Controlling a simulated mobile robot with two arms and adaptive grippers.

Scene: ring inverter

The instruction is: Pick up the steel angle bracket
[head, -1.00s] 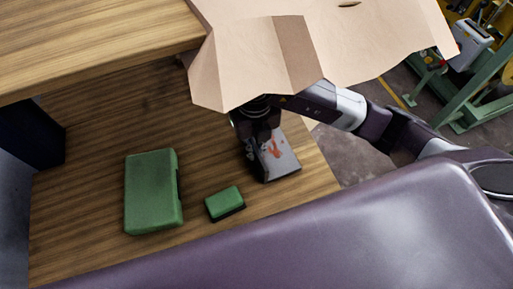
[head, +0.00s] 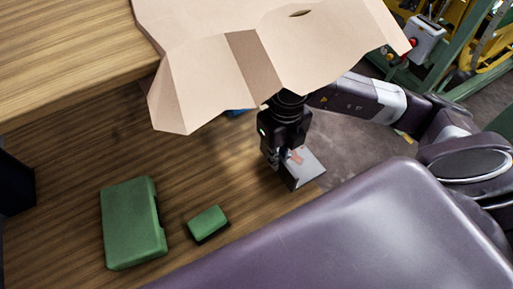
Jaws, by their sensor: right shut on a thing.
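The steel angle bracket (head: 308,170) is a grey, L-shaped piece with reddish marks on its face. It is right of the centre in the head view, by the right edge of the lower wooden surface. My right gripper (head: 285,162) points down and is shut on the bracket; the fingers hide part of it. I cannot tell for sure how far the bracket is above the wood. My left gripper is not in view.
A large green case (head: 133,222) and a small green box (head: 208,223) lie to the left on the wooden surface (head: 190,170). A cardboard box (head: 215,65) with open flaps overhangs at the top. A blue thing (head: 238,112) shows partly under its flap.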

